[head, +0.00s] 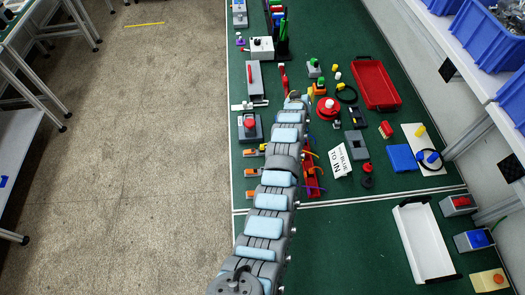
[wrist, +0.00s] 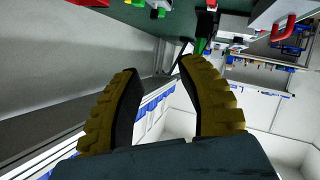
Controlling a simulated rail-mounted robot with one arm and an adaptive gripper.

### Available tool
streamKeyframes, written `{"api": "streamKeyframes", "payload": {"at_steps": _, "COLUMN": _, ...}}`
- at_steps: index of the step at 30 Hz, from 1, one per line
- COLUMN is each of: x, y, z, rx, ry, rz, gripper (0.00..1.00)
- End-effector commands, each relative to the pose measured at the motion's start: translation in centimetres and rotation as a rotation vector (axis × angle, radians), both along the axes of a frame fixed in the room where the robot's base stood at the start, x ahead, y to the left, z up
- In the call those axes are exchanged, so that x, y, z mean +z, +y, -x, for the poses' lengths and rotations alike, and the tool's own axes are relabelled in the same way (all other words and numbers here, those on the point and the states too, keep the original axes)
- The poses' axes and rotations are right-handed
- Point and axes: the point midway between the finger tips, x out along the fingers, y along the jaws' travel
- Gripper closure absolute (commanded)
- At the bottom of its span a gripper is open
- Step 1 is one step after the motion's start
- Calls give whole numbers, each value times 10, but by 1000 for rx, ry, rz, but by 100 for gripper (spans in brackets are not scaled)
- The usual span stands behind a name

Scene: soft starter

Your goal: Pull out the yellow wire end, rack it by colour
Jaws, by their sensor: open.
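My gripper (wrist: 160,70) is open in the wrist view, with two ridged yellow fingers apart and nothing between them. In the head view my arm runs up the green table, and the gripper end is small and hard to make out. A red block (head: 310,179) is partly hidden behind my arm, with an orange wire (head: 309,154) and a purple wire (head: 315,188) showing at its right. Orange-ended grey parts (head: 252,172) stick out on the arm's left side. I cannot pick out the yellow wire end with certainty; my arm covers part of this area.
A white card with lettering (head: 340,161) stands right of my arm. A red tray (head: 375,84) and a white tray (head: 424,240) lie on the right.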

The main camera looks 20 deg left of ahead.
Motion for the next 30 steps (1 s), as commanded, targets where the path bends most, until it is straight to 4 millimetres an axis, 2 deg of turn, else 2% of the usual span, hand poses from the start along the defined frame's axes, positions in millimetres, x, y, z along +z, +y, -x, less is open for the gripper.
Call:
{"api": "streamKeyframes", "payload": {"at_steps": 3, "x": -20, "y": 7, "z": -6, "rx": -30, "ry": 129, "rz": 29, "gripper": 61}}
{"api": "streamKeyframes", "payload": {"at_steps": 7, "x": -34, "y": 12, "z": -1, "rx": -62, "ry": 276, "rz": 52, "gripper": 61}}
{"api": "streamKeyframes", "payload": {"at_steps": 13, "x": -53, "y": 26, "z": 23, "rx": -95, "ry": 517, "rz": 74, "gripper": 61}}
{"api": "streamKeyframes", "payload": {"at_steps": 17, "x": -62, "y": 38, "z": 51, "rx": -103, "ry": 682, "rz": 80, "gripper": 61}}
{"api": "streamKeyframes", "payload": {"at_steps": 21, "x": -64, "y": 55, "z": 89, "rx": -98, "ry": 861, "rz": 79, "gripper": 61}}
{"api": "streamKeyframes", "payload": {"at_steps": 27, "x": -59, "y": 79, "z": 144, "rx": -69, "ry": 1080, "rz": 77, "gripper": 61}}
{"api": "streamKeyframes", "payload": {"at_steps": 30, "x": -56, "y": 85, "z": 162, "rx": -58, "ry": 1147, "rz": 76, "gripper": 61}}
